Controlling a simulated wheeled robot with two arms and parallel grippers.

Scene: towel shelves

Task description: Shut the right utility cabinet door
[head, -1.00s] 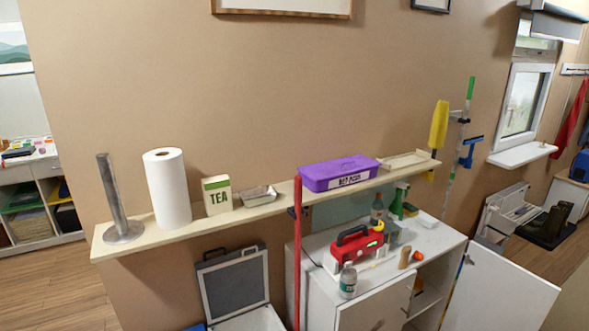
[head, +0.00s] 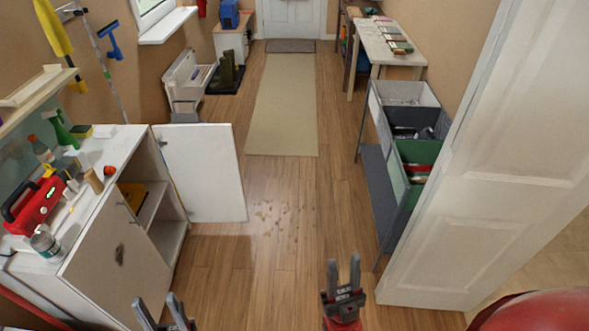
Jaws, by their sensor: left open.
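The white utility cabinet (head: 100,158) stands at the left in the head view. Its right door (head: 205,172) stands wide open, swung out over the floor, and part of the shelved interior shows. Its left door (head: 115,258) looks shut and has a dark smudge. My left gripper (head: 160,308) is at the bottom edge, in front of the left door, open and empty. My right gripper (head: 343,272) is at the bottom centre over the floor, with its fingers apart and nothing between them. Both are well apart from the open right door.
A red toolbox (head: 35,205), bottles and small items crowd the cabinet top. A bin rack (head: 375,190) and a white room door (head: 490,170) stand at the right.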

